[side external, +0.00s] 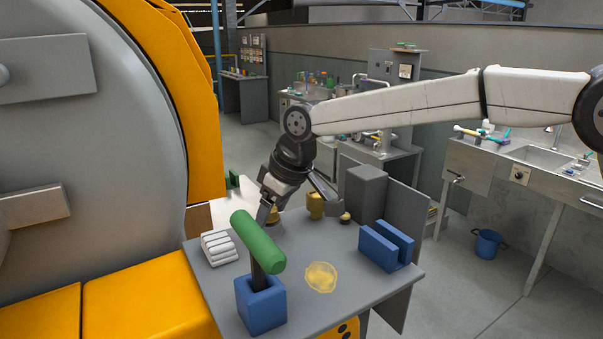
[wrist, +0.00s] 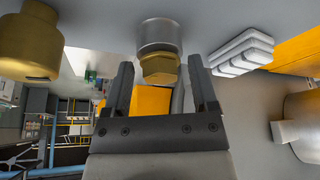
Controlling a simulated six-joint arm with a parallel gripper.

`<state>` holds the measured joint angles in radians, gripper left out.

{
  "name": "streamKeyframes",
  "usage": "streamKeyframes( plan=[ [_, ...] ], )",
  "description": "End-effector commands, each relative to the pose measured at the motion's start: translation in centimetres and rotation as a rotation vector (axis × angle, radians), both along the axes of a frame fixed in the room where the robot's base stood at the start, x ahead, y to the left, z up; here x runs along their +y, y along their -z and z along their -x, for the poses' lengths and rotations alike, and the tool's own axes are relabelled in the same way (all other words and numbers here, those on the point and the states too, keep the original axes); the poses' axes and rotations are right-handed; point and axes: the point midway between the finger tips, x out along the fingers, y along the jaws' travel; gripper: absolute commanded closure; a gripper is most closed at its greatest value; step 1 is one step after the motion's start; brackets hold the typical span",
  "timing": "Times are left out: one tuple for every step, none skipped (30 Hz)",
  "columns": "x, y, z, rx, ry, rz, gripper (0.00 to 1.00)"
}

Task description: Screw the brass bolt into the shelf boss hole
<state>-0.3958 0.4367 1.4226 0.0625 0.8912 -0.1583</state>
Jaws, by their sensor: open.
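The brass bolt (wrist: 160,66) shows its hexagonal head in the wrist view, against the end of a short silver-grey round boss (wrist: 160,35). Its shank and the hole are hidden, so I cannot tell how deep it sits. My gripper (wrist: 160,75) is open, one finger on each side of the bolt head, with gaps visible to both. In the side external view my gripper (side external: 268,208) points down at the grey bench, behind the green handle. A bit of brass (side external: 273,216) shows beside it there; the boss is not clear in that view.
A green-handled tool (side external: 258,242) stands in a blue block (side external: 260,304) in front of my gripper. White stacked bars (side external: 219,247) lie left. A larger brass piece (side external: 316,205), a small brass knob (side external: 345,217), a blue slotted block (side external: 386,246) and a yellow patch (side external: 320,277) are right.

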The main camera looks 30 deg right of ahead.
Motion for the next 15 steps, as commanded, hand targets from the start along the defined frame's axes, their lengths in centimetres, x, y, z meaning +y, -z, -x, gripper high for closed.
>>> streamKeyframes(
  plan=[
    [-0.01,0.01,-0.01,0.0,-0.001,0.0,0.25],
    [-0.01,0.01,-0.01,0.0,-0.001,0.0,0.25],
    [-0.01,0.01,-0.01,0.0,-0.001,0.0,0.25],
    [0.0,0.01,0.0,0.0,-0.001,0.0,0.25],
    [0.0,0.01,0.0,0.0,0.0,0.0,0.25],
    [0.0,0.01,0.0,0.0,0.0,0.0,0.38],
    [0.0,0.01,0.0,0.0,0.0,0.0,0.47],
    [0.0,0.01,0.0,0.0,0.0,0.0,0.57],
    [0.0,0.01,0.0,0.0,0.0,0.0,0.7],
    [-0.01,0.01,-0.01,0.0,0.0,0.0,0.77],
    [-0.01,0.01,-0.01,0.0,0.0,0.0,0.77],
    [0.0,0.01,0.0,0.0,0.001,0.0,0.77],
    [-0.01,0.01,-0.01,0.0,0.001,0.0,0.77],
    [0.0,0.01,0.0,0.0,0.002,0.0,0.77],
    [0.01,0.01,0.0,0.0,0.006,0.0,0.77]
  ],
)
